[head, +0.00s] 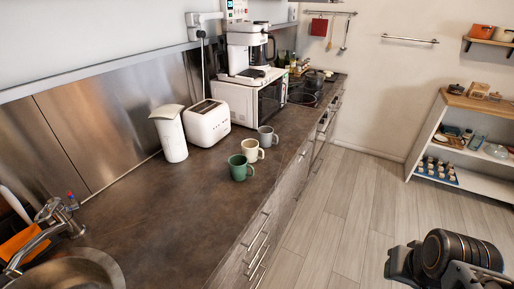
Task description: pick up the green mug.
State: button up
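The green mug (238,168) stands upright on the brown countertop (150,215), near its front edge, with its handle towards the right. A cream mug (251,150) stands just behind it and a grey mug (266,136) behind that. Part of my arm shows at the lower right, over the floor and well apart from the mugs. The fingers of my gripper cannot be made out.
A white toaster (207,123) and a white kettle-like container (170,134) stand behind the mugs. A sink (113,268) with a tap (45,232) is at the lower left. The wooden floor (335,215) right of the drawers is clear. White shelves (425,147) stand at the far right.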

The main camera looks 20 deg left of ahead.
aim_at(238, 163)
jog(key=i, duration=2.8)
jog(key=u, duration=5.25)
jog(key=i, duration=0.5)
